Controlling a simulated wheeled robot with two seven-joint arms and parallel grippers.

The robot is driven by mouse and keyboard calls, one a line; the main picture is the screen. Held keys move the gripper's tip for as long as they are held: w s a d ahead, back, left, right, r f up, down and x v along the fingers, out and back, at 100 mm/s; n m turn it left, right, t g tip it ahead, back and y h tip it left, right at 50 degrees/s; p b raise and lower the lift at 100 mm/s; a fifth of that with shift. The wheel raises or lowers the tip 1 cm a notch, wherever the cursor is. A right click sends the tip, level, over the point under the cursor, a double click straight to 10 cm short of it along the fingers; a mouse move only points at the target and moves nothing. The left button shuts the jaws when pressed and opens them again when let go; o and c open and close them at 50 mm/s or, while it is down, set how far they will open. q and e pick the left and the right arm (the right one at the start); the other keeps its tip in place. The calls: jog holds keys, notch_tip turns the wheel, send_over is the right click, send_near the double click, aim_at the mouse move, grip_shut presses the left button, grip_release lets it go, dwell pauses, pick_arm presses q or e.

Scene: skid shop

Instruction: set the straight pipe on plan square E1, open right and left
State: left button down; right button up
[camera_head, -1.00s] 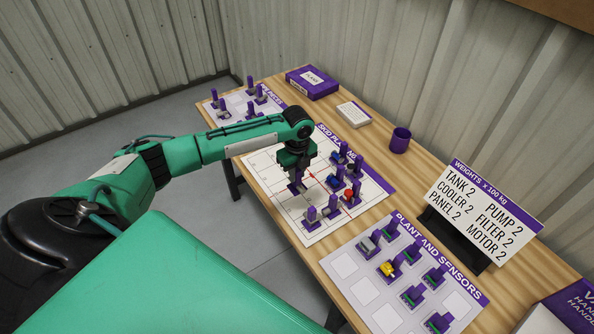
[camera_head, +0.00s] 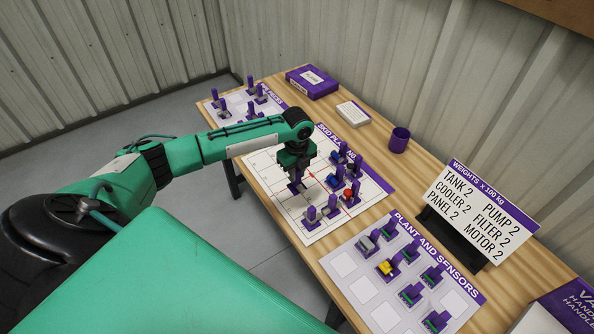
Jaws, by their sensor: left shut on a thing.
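My left gripper (camera_head: 297,172) points down over the white skid plan sheet (camera_head: 268,178). It is shut on a small piece with a purple upright handle (camera_head: 295,186), taken to be the straight pipe, low at the sheet's left-middle part. The fingers and arm hide much of the piece, and I cannot tell whether it touches the sheet. The square labels are too small to read. Several other pieces stand on the sheet to the right, including a blue one (camera_head: 335,181) and a red one (camera_head: 347,194). My right gripper is not in view.
A plant and sensors sheet (camera_head: 342,264) with several pieces lies in front. A pipe pieces sheet (camera_head: 236,102) lies at the back left. A purple box (camera_head: 312,82), a purple cup (camera_head: 399,140) and a weights sign (camera_head: 483,212) stand along the wall side.

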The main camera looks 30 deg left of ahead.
aim_at(297, 190)
pick_arm(q)
jog(key=shift+f, duration=0.15)
jog(key=shift+f+b, duration=0.5)
jog(key=shift+f, duration=0.3)
jog(key=shift+f+b, duration=0.8)
jog(key=shift+f, duration=1.05)
jog(key=shift+f+b, duration=0.7)
jog(key=shift+f, duration=1.05)
